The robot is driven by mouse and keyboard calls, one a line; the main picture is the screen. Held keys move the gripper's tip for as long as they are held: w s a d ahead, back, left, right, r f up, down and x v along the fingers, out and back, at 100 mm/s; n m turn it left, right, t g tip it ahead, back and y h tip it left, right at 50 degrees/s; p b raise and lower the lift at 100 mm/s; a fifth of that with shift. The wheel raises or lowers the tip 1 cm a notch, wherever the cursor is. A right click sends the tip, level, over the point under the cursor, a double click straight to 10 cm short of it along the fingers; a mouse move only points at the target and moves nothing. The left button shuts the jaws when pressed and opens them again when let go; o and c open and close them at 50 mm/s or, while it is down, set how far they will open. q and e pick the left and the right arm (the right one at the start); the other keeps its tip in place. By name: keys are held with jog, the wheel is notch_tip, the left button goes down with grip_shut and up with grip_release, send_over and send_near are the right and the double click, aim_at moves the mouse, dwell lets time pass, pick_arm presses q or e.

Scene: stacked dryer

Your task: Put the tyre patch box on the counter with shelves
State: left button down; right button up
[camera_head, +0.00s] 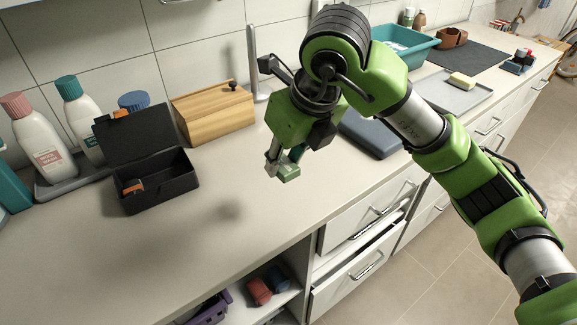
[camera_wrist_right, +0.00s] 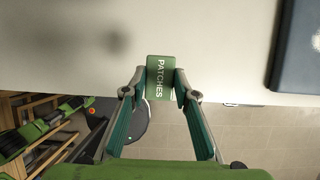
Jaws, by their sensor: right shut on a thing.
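The tyre patch box is a small green box (camera_head: 289,173). It also shows in the right wrist view (camera_wrist_right: 161,78), with "PATCHES" written on its face. My right gripper (camera_head: 281,164) is shut on it, with one finger on each side of the box in the wrist view. The box is held in the air over the pale counter (camera_head: 150,262), and a soft shadow lies on the surface to its lower left. The counter has open shelves (camera_head: 285,297) below its front edge. My left gripper is not in view.
An open black case (camera_head: 155,190), a wooden box (camera_head: 213,115) and several bottles (camera_head: 40,140) stand at the left and back. A dark blue flat object (camera_head: 372,134) lies right of the gripper. A drawer (camera_head: 352,283) is partly open. The front left counter is clear.

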jog(key=w+f, duration=0.2)
jog(key=w, duration=0.1)
jog(key=w+f+p, duration=0.1)
jog(key=w+f, duration=0.2)
jog(key=w+f+p, duration=0.1)
jog(key=w+f, duration=0.1)
jog(key=w, duration=0.1)
jog(key=shift+w+d+f, duration=0.2)
jog(key=shift+w+d, duration=0.15)
jog(key=shift+d, duration=0.05)
jog(key=shift+w+f, duration=0.25)
jog(key=shift+f, duration=0.05)
jog(key=f+p, duration=0.1)
jog(key=f, duration=0.2)
jog(key=shift+w+f+p, duration=0.1)
jog(key=shift+w+p, duration=0.1)
jog(key=shift+p, duration=0.2)
jog(key=shift+f, duration=0.15)
jog(key=shift+f, duration=0.1)
jog(key=o, duration=0.9)
